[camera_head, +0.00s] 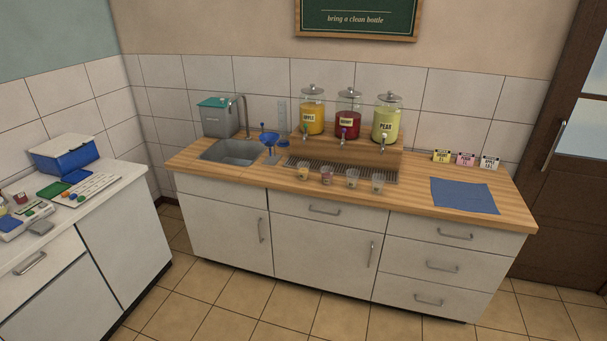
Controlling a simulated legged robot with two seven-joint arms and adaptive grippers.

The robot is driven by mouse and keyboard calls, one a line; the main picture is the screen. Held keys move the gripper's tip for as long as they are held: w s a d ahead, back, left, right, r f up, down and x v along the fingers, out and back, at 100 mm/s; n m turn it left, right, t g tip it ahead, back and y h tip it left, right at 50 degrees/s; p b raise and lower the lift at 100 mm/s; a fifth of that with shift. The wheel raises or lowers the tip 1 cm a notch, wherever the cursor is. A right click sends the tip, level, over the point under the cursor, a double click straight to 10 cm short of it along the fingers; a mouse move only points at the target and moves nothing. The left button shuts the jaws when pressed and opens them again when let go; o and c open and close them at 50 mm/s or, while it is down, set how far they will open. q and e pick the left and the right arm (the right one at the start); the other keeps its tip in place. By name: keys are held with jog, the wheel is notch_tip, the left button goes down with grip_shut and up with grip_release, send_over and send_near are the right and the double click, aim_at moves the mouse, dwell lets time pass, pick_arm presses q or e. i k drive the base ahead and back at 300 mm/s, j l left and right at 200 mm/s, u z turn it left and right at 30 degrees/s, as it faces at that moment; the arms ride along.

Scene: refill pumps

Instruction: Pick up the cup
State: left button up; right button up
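Several small clear cups stand in a row on the wooden counter, in front of the drip grate. The leftmost cup (303,172) has a yellowish mark, the second cup (327,175) a reddish one. A third cup (352,178) and the rightmost cup (377,183) look greenish or grey; their labels are too small to read. All look upright. I cannot tell which one is the task's cup. Neither of my grippers is in view.
Three lidded dispensers with taps, yellow (312,113), red (347,118) and green (385,124), stand behind the grate (345,170). A sink (230,151) and blue funnel (269,139) are left. A blue cloth (464,195) lies right. The tiled floor (270,317) in front is clear.

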aim_at(303, 172)
jog(key=i+z, duration=0.15)
jog(key=i, duration=0.3)
jog(key=i+j+z, duration=0.2)
jog(key=i, duration=0.25)
jog(key=i+j+z, duration=0.15)
jog(key=i, duration=0.3)
